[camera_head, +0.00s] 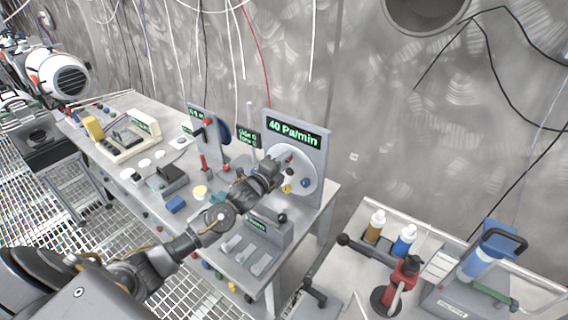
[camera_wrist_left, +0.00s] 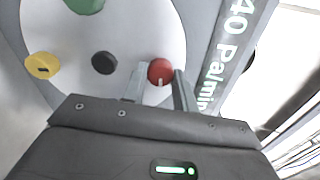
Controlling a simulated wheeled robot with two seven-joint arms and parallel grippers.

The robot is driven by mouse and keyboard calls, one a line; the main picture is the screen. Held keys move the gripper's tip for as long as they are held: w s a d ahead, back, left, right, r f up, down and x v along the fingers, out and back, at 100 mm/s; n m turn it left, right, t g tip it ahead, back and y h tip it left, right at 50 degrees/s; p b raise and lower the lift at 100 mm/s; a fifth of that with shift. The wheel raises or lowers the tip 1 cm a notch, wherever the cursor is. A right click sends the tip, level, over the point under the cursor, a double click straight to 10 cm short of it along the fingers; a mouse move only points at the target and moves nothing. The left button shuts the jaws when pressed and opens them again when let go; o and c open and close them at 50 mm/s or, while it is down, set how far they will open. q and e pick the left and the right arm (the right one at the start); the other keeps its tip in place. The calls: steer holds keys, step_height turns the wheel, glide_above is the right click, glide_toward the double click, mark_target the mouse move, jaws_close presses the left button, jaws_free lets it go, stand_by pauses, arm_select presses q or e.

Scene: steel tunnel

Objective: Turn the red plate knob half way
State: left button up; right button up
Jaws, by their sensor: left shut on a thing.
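The red plate knob (camera_wrist_left: 160,71) sits on a round white plate (camera_wrist_left: 150,25) on an upright grey panel. A white tick shows on the knob's lower edge. My left gripper (camera_wrist_left: 160,88) has one finger on each side of the knob and is shut on it. In the head view the left gripper (camera_head: 277,165) reaches the white plate (camera_head: 309,166) from the left, under a sign reading "40 Pa/min". The gripper partly hides the plate there. My right gripper is not in view.
The plate also carries a black knob (camera_wrist_left: 105,63), a yellow knob (camera_wrist_left: 42,65) and a green knob (camera_wrist_left: 85,3). A second table at the right holds bottles (camera_head: 405,240) and a red tool (camera_head: 403,280).

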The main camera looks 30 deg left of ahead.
arm_select(q)
steer(key=shift+m, duration=0.8)
steer(key=o, duration=1)
steer(key=shift+c, duration=0.2)
steer(key=s+a+b, duration=0.1)
steer(key=s+b, duration=0.2)
steer(key=s, duration=0.7)
steer(key=shift+s+a, duration=0.3)
steer(key=shift+s, duration=0.05)
